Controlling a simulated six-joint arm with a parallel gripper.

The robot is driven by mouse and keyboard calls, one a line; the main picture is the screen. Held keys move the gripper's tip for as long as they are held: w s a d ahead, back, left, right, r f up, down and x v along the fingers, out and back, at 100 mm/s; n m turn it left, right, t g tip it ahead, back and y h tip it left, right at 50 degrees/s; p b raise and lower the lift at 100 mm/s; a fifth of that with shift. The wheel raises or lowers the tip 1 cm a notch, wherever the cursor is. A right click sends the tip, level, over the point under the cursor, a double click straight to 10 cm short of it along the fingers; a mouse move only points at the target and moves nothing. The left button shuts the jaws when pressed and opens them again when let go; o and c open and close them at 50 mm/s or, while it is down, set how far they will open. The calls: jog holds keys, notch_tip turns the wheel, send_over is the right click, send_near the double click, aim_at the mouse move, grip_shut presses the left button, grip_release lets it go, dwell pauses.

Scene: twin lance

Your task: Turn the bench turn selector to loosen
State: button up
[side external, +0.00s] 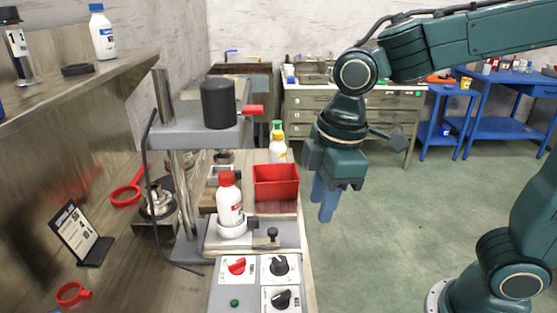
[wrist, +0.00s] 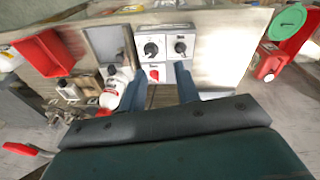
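The bench control panel (side external: 255,285) is at the front of the bench. It carries a red knob (side external: 237,267), an upper black knob (side external: 279,265), a lower black knob (side external: 282,299) and a green button (side external: 234,303). The labels are too small to read, so I cannot tell which knob is the turn selector. The wrist view shows two black knobs (wrist: 151,49) (wrist: 180,47) and the red knob (wrist: 154,73). My gripper (side external: 322,212) hangs right of the bench, empty, above and apart from the panel. Its blue fingers (wrist: 155,65) are spread in the wrist view.
A white bottle with a red cap (side external: 230,200) stands in a holder behind the panel, beneath a press head (side external: 219,104). A red bin (side external: 276,182) is beside it. A small clamp (side external: 272,235) sits just behind the panel.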

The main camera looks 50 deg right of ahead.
aim_at(285, 293)
jog(key=w+a+f+n+g, duration=0.1)
jog(key=a+f+n, duration=0.2)
jog(key=a, duration=0.4)
jog(key=shift+w+f+n+h, duration=0.3)
jog(key=shift+f+n, duration=0.1)
jog(key=shift+n, duration=0.2)
jog(key=shift+f, duration=0.1)
jog(key=shift+f, duration=6.8)
grip_shut()
